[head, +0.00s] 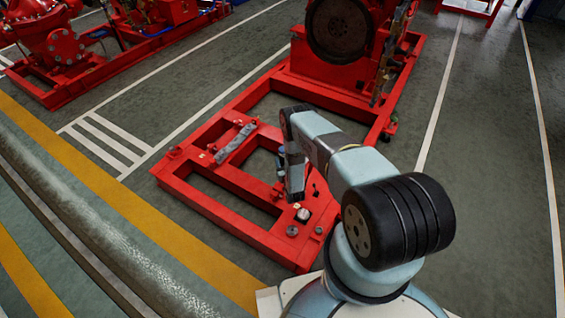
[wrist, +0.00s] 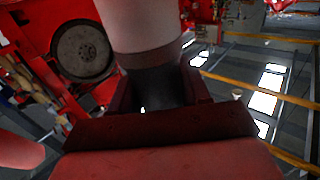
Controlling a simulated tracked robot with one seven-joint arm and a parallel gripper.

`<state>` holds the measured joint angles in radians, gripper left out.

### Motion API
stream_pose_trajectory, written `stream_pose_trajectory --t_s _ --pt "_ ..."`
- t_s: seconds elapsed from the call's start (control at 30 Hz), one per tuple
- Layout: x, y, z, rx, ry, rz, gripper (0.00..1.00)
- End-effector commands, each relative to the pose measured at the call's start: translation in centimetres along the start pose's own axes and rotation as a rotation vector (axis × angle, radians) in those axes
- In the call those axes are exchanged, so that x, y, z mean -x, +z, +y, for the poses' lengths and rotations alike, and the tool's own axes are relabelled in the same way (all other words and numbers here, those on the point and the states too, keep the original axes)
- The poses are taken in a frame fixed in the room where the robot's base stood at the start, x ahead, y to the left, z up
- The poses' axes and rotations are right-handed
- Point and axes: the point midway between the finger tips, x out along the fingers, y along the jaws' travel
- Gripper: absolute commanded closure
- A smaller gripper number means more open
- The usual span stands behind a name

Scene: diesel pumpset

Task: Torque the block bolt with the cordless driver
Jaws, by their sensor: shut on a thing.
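My gripper (head: 294,188) hangs over the near end of the red skid frame (head: 225,178). In the wrist view my gripper (wrist: 160,88) is shut on a thick, pale cylinder with a dark collar, which I take to be the cordless driver (wrist: 143,25). The driver's far end runs out of the top of that view, so its tip is hidden. In the head view my arm hides most of it. I cannot make out the block bolt in either view. Small round fittings (head: 303,214) sit on the frame's near right corner, just below my gripper.
A red engine with a dark flywheel (head: 340,28) stands at the back of the frame. A grey bar-like piece (head: 236,143) lies on a cross-member left of my gripper. Another red pumpset (head: 60,55) is far left. The floor right of the frame is clear.

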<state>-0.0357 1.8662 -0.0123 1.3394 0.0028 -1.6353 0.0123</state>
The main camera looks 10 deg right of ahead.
Motion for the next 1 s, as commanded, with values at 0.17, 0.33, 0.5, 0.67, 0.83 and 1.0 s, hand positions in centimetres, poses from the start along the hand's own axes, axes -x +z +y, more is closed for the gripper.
stream_pose_trajectory --t_s 0.17,0.33,0.5,0.67,0.83,1.0 --pt "-0.07 -0.08 0.0 0.0 0.0 0.002 1.0" --pt "-0.06 0.08 0.0 0.0 0.0 0.002 1.0" --pt "-0.06 0.45 0.01 0.0 0.0 0.002 1.0" --pt "-0.03 0.82 0.0 0.0 0.0 0.001 1.0" --pt "-0.05 0.9 0.0 0.0 0.0 0.001 1.0" --pt "-0.06 0.89 0.0 0.0 0.0 0.002 1.0"
